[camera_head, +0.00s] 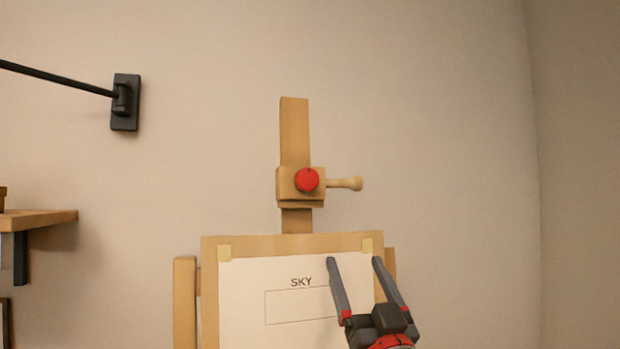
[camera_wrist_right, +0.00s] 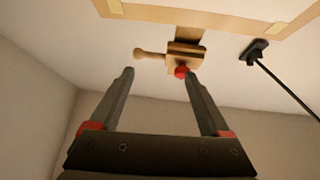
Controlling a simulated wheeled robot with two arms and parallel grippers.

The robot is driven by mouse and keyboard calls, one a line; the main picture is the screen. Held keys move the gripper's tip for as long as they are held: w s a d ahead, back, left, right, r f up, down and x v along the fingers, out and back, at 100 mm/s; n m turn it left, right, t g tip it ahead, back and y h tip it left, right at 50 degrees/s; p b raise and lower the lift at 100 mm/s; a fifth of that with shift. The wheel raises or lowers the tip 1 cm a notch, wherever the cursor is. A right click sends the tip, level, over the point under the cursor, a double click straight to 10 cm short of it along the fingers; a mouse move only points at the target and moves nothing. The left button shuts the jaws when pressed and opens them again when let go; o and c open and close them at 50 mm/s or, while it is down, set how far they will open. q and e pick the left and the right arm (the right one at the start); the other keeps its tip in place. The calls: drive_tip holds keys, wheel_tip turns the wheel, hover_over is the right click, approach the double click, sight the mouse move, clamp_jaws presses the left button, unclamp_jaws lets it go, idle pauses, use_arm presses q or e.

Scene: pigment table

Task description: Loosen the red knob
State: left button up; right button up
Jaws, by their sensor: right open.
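The red knob (camera_head: 307,180) is round and sits on the front of a wooden clamp block (camera_head: 287,186) on the easel's upright post (camera_head: 295,130). A wooden peg handle (camera_head: 346,183) sticks out of the block to the right. My right gripper (camera_head: 354,262) is open and empty, below and to the right of the knob, in front of the paper board. In the right wrist view the knob (camera_wrist_right: 181,72) shows beyond the fingertips, nearer the right finger, with nothing touching it. The gripper (camera_wrist_right: 158,72) has its fingers spread. My left gripper is not in view.
A white sheet marked SKY (camera_head: 250,290) is taped to a wooden board (camera_head: 222,244) below the block. A wooden shelf (camera_head: 40,219) is at the left. A black wall bracket (camera_head: 125,102) with a rod is at the upper left. Space right of the post is clear.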

drive_tip(key=s+a+r+n+g+y+p, duration=0.1)
drive_tip(key=s+a+r+g+p, duration=0.15)
drive_tip(key=s+r, duration=0.55)
drive_tip(key=p, duration=1.4)
approach(309, 180)
drive_tip(key=r, duration=0.2)
drive_tip(key=shift+n+g, duration=0.3)
drive_tip(key=shift+g, duration=0.15)
drive_tip(key=p+x, duration=0.1)
drive_tip(key=x, duration=0.2)
drive_tip(key=p+x, duration=0.1)
drive_tip(key=x, duration=0.2)
drive_tip(key=f+p+x, duration=0.1)
drive_tip(key=x, duration=0.1)
drive_tip(key=shift+w+a+r+p, duration=0.1)
drive_tip(key=shift+w+r+p, duration=0.15)
drive_tip(key=shift+w, duration=0.3)
drive_tip(key=shift+f, duration=0.1)
